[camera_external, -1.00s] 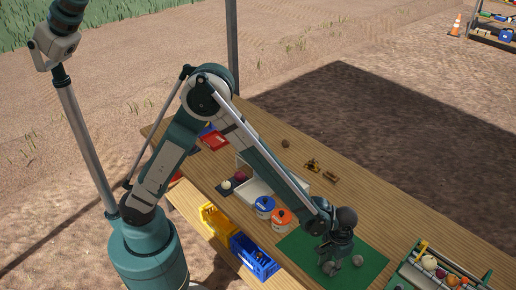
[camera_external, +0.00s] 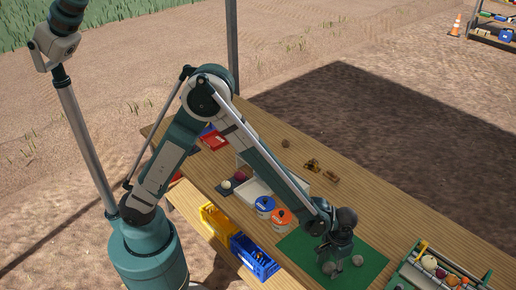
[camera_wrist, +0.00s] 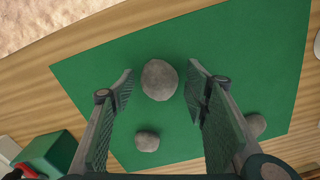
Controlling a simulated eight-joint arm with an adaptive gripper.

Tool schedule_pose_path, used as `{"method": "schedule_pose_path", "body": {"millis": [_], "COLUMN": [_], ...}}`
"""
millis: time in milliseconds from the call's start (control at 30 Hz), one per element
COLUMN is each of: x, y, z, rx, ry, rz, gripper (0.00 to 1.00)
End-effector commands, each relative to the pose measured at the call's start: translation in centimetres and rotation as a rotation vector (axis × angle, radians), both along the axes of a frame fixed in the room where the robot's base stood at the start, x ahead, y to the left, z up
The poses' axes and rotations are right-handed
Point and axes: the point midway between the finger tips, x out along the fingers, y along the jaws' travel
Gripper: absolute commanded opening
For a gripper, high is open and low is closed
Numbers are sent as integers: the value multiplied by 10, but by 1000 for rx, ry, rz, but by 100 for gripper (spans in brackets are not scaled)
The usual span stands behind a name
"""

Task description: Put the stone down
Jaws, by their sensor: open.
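A large round grey stone (camera_wrist: 160,80) rests on the green mat (camera_wrist: 240,40) and appears between my open fingertips in the wrist view, with a gap on each side. My gripper (camera_wrist: 163,88) points down over the mat; it also shows in the external view (camera_external: 338,255). A smaller grey stone (camera_wrist: 147,141) lies on the mat nearer the wrist. Another stone (camera_wrist: 256,125) is partly hidden behind my right finger. In the external view, one stone (camera_external: 358,260) lies right of the gripper and another (camera_external: 329,268) shows low by the fingers.
Blue (camera_external: 264,206) and orange (camera_external: 281,219) round containers stand left of the mat. A green-sided crate with coloured items (camera_external: 438,268) is to the right. Yellow (camera_external: 216,221) and blue (camera_external: 252,257) crates sit along the front. The table's back right is mostly clear.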

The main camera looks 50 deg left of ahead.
Motion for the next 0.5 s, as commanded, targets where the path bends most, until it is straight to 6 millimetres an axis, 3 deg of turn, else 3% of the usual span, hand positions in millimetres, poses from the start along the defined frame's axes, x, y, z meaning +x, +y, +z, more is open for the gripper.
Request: {"method": "schedule_pose_path", "body": {"millis": [267, 500], "x": [0, 0], "y": [0, -1], "z": [18, 51], "rx": [0, 0], "ry": [0, 0], "rz": [0, 0], "gripper": [46, 46]}}
